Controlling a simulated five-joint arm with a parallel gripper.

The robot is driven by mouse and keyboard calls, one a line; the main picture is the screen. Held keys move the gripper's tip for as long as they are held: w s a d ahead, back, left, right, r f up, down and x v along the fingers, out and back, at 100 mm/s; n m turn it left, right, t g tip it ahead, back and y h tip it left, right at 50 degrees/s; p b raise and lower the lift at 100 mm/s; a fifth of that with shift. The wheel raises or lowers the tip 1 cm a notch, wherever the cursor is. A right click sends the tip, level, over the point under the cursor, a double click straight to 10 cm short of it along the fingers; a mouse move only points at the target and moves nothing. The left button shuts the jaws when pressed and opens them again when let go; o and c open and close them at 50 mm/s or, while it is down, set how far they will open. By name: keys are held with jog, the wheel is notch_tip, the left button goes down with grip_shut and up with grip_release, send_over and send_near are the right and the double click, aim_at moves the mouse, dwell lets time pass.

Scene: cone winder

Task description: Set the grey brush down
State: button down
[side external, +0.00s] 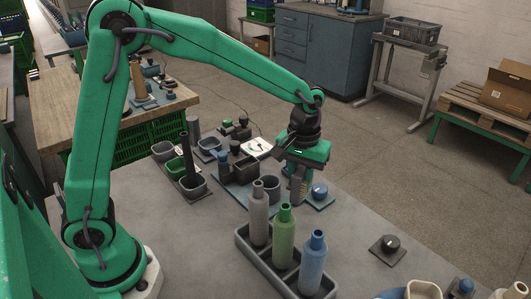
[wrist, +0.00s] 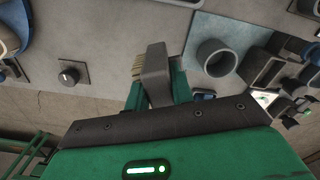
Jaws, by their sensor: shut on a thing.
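My gripper (side external: 299,176) points down over the table, past the bottle rack. It is shut on the grey brush (wrist: 155,65), with one green finger on each side in the wrist view. The brush is a grey block with tan bristles along its left side in that view. In the side external view only a small tan part of the brush (side external: 296,189) shows beneath my gripper, behind the bottles. I cannot tell whether it touches the table.
A dark rack (side external: 253,256) with grey, green and blue bottles stands in front of my gripper. A black knob (side external: 389,243) sits farther right, with bare table between.

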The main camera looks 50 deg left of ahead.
aim_at(298, 197)
jog(key=shift+f, duration=3)
jog(key=shift+f, duration=0.1)
jog(key=shift+f, duration=1.75)
jog(key=shift+f, duration=0.15)
jog(key=c, duration=1.2)
grip_release()
notch_tip(298, 197, up, 11)
jog(key=shift+r, duration=0.65)
